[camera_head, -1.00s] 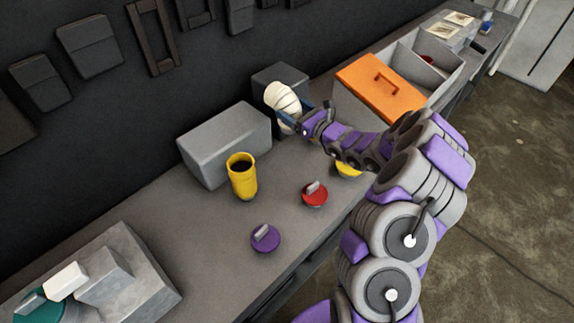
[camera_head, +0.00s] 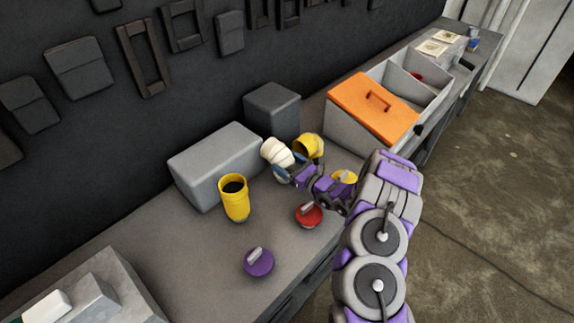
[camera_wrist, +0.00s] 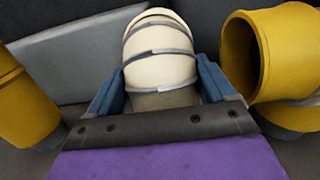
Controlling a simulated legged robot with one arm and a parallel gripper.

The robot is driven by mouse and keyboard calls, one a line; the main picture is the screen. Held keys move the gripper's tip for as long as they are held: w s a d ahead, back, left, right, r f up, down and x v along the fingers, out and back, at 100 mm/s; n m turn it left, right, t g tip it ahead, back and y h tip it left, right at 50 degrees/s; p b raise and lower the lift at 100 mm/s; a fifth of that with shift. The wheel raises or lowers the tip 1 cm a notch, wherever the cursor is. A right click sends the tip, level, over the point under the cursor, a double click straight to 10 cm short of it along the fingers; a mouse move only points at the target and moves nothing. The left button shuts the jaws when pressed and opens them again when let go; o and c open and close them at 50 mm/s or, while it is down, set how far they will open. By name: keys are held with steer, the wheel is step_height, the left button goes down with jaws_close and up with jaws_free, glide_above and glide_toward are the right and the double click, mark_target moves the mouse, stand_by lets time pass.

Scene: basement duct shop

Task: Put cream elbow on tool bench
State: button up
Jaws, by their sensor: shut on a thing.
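The cream elbow (camera_head: 277,152) is a pale ribbed duct piece with thin grey bands in the wrist view (camera_wrist: 158,52). My gripper (camera_head: 287,176) is shut on it, with blue fingers on both sides of it in the wrist view (camera_wrist: 160,92). The elbow is over the tool bench (camera_head: 215,249), in front of the grey boxes. I cannot tell whether its lower end touches the bench top; my gripper hides that end.
A yellow cylinder (camera_head: 234,199) stands to the left and a yellow elbow (camera_head: 309,147) close to the right. Red (camera_head: 308,215) and purple (camera_head: 259,262) knobbed discs lie in front. Grey boxes (camera_head: 216,160) stand behind. An orange-lidded bin (camera_head: 374,106) is farther right.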

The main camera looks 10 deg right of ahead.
steer(key=shift+d+f, duration=0.15)
steer(key=shift+f, duration=0.1)
steer(key=shift+a+f, duration=0.1)
steer(key=shift+a, duration=0.1)
steer(key=o, duration=1)
steer(key=shift+o, duration=0.2)
